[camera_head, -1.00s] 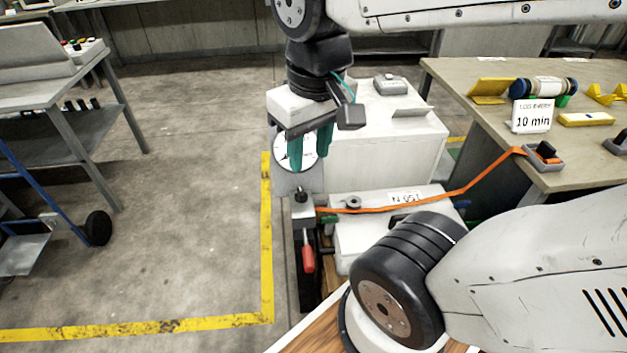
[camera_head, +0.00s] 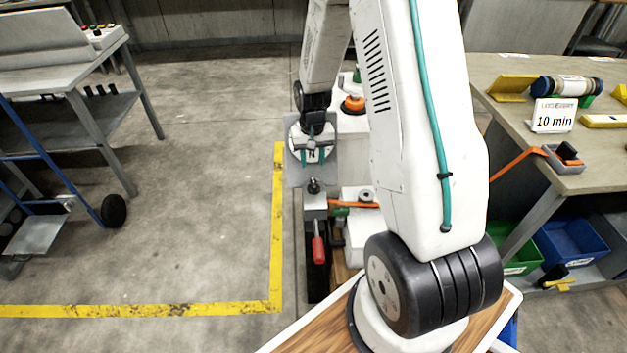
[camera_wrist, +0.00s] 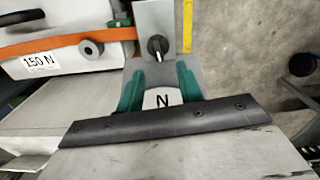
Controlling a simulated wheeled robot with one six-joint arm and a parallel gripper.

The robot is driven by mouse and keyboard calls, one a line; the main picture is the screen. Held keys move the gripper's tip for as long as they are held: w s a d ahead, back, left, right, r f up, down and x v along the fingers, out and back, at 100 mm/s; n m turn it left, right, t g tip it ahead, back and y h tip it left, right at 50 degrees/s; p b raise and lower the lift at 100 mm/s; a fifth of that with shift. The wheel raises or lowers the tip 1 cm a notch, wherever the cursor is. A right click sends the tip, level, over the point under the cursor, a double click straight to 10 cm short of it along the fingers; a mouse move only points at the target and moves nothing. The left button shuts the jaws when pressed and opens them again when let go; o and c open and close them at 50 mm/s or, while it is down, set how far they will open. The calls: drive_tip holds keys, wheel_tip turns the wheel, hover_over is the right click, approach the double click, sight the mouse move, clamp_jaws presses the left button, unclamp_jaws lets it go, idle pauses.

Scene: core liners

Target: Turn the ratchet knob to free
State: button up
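My gripper (camera_head: 313,156) is over the white round dial marked N (camera_head: 295,138). In the wrist view its green fingers (camera_wrist: 159,70) are spread with a gap between them, and the dial face (camera_wrist: 160,99) shows beyond them. A small black knob (camera_head: 314,186) stands on the grey plate beyond the fingertips; it also shows in the wrist view (camera_wrist: 158,46). A grey round knob (camera_head: 366,195) sits by the orange strap on the white unit, and in the wrist view (camera_wrist: 90,48) it is left of the fingers. I cannot tell which is the ratchet knob. Neither is gripped.
A red-handled lever (camera_head: 318,248) hangs below the plate. An orange knob-like part (camera_head: 353,103) is on the white cabinet. The orange strap (camera_head: 516,163) runs to the bench (camera_head: 590,180) at right. Open floor (camera_head: 190,220) lies left.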

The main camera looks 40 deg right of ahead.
sight(314, 183)
drive_tip(key=shift+d+f, duration=0.15)
drive_tip(key=shift+f, duration=0.45)
drive_tip(key=shift+d+f, duration=0.15)
drive_tip(key=shift+f, duration=0.4)
wheel_tip(314, 183, down, 7)
drive_tip(key=shift+f, duration=0.1)
clamp_jaws()
